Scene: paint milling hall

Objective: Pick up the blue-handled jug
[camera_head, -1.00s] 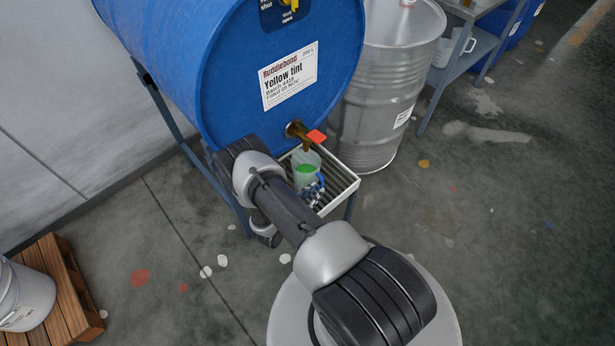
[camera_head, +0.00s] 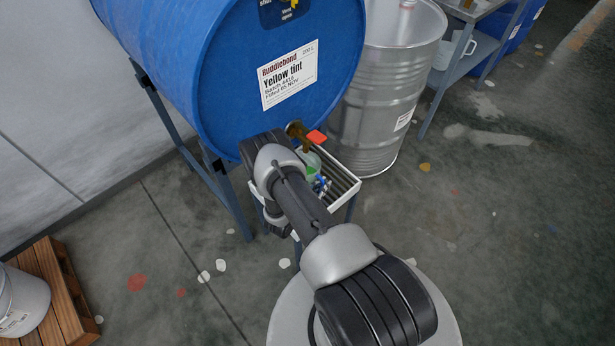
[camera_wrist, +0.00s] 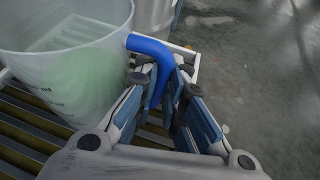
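The translucent jug (camera_wrist: 75,75), with a green patch and a blue handle (camera_wrist: 152,50), fills the left of the wrist view. It stands on the slatted drip tray (camera_wrist: 20,125). In the head view the jug (camera_head: 315,160) is below the drum's tap, partly hidden by my arm. My gripper (camera_wrist: 163,85) is open, with its fingers on either side of the handle's lower part. The right finger is close to the handle; I cannot tell whether it touches. The lower end of the handle is hidden between the fingers.
The blue drum (camera_head: 215,60) lies on a stand above the tray, its brass tap with a red lever (camera_head: 316,137) close over the jug. A steel drum (camera_head: 380,100) stands behind right. A bucket on a pallet (camera_head: 60,290) is at lower left.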

